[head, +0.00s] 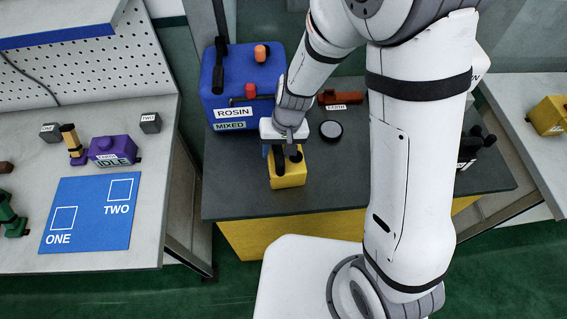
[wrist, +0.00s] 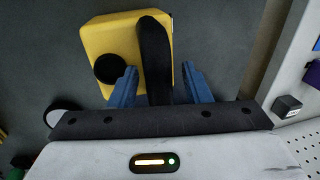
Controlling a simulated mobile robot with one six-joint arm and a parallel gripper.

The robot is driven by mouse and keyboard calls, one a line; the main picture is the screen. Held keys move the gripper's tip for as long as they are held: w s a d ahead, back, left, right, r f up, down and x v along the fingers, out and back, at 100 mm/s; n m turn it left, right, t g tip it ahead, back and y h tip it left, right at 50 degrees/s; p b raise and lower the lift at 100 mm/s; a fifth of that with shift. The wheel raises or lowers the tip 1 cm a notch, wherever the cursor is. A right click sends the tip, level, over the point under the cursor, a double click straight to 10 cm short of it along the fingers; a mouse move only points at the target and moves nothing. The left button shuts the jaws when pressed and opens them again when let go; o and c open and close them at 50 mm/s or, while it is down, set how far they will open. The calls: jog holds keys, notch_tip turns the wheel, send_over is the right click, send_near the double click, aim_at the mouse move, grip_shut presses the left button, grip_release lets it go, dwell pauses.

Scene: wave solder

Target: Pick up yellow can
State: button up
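The yellow can (head: 288,172) stands on the dark worktop in front of the blue ROSIN machine. It has a black handle and a round black cap, both clear in the wrist view, where the can (wrist: 118,42) fills the upper middle. My gripper (head: 284,150) is right above the can. In the wrist view its two blue fingers (wrist: 160,86) are apart, one on each side of the black handle (wrist: 154,55). A gap shows between the left finger and the handle, and the right finger is also apart from it. Finger depth against the handle is hard to tell.
The blue ROSIN machine (head: 240,85) stands behind and left of the can. A round black-and-white item (head: 331,130) and a brown labelled block (head: 341,97) lie to the right. A left bench holds a blue ONE/TWO mat (head: 92,226). The worktop (head: 235,195) left of the can is clear.

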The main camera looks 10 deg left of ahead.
grip_shut()
dwell(0.4)
